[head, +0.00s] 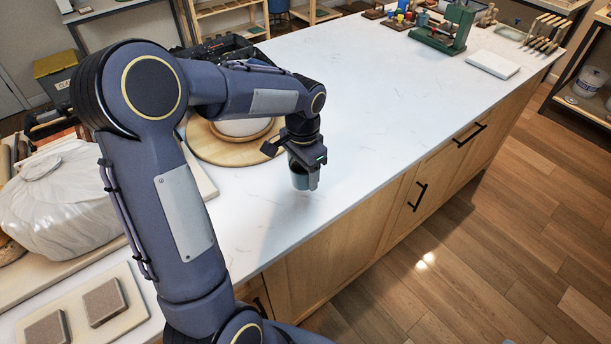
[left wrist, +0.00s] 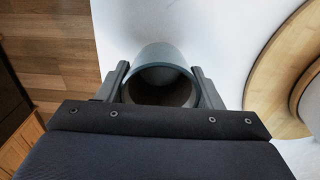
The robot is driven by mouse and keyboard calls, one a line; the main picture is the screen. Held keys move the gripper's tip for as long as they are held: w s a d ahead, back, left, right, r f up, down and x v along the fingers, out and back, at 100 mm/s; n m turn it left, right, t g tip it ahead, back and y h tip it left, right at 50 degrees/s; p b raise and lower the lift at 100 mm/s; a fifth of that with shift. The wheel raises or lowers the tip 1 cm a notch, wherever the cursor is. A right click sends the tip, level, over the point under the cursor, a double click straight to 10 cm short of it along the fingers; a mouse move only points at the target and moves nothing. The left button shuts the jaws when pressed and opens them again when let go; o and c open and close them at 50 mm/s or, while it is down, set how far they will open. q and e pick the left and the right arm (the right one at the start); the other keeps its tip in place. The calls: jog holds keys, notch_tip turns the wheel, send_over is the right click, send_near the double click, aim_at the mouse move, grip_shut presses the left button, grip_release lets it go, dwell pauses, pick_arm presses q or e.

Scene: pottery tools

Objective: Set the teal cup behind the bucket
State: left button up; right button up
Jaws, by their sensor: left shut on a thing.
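The teal cup (head: 299,180) is upright near the front edge of the white counter, partly covered by my gripper. My left gripper (head: 304,170) is shut on it, with one finger on each side. In the left wrist view the cup (left wrist: 165,55) sits between the two fingers of the gripper (left wrist: 160,78), and I look into its dark, empty-looking inside. It seems a little above the counter, but I cannot tell the gap exactly. I cannot make out for certain any bucket on the counter. My right gripper is not in view.
A round wooden board (head: 205,148) with a pale bowl (head: 243,127) is just left of the cup. A cabbage-like pale form (head: 60,205) lies at the left. A green tool stand (head: 443,30) and white slab (head: 493,64) are far right. The counter's middle is clear.

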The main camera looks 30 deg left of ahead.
aim_at(306, 191)
pick_arm(q)
jog(key=shift+w+a+f, duration=0.1)
jog(key=shift+w+f, duration=0.45)
jog(key=shift+f, duration=0.1)
jog(key=shift+w+f, duration=0.2)
jog(key=shift+f, duration=1.6)
jog(key=shift+f, duration=0.2)
jog(key=o, duration=1)
jog(key=shift+o, duration=0.2)
jog(key=shift+r, duration=0.15)
